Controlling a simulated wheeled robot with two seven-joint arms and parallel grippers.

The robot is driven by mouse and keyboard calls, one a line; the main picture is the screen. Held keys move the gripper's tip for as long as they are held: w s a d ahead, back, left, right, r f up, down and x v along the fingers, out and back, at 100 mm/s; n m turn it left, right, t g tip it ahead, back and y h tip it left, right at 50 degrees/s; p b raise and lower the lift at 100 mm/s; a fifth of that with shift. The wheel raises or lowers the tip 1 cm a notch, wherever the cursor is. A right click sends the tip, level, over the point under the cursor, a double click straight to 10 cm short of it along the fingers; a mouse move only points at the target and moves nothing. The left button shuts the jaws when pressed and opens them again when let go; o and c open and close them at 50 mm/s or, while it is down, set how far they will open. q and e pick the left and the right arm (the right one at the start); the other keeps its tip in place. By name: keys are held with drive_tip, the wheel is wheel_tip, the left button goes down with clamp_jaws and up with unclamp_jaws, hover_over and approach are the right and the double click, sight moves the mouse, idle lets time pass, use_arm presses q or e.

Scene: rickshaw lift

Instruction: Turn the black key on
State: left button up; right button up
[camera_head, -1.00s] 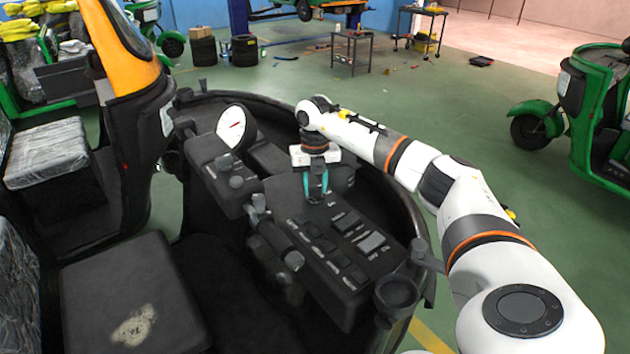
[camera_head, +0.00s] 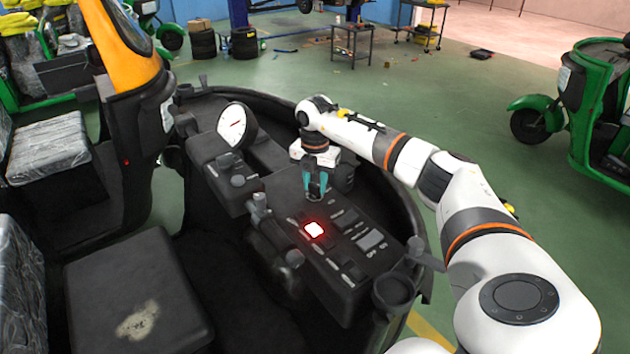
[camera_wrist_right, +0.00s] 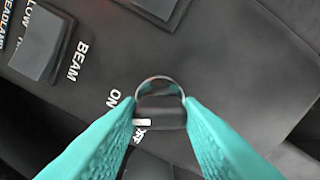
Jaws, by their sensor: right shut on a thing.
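The black key (camera_wrist_right: 160,112) sits in its round metal-rimmed lock on the dashboard panel. In the right wrist view it lies between the two teal fingers of my right gripper (camera_wrist_right: 160,118), which is shut on it. A white mark on the key side shows near the "ON" label, and another label is partly covered by the finger. In the head view my right gripper (camera_head: 317,197) points down at the far part of the black dashboard panel (camera_head: 345,290), and the key is hidden there. My left gripper is not in view.
A round gauge (camera_head: 232,125) and a lever (camera_head: 260,203) are to the left. A black cup-shaped holder (camera_head: 393,292) stands at the near right edge.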

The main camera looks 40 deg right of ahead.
sight(315, 184)
drive_tip(key=shift+r, duration=0.1)
idle(0.3)
drive_tip(key=o, duration=1)
wheel_tip(315, 184, up, 12)
drive_tip(key=b, duration=0.3)
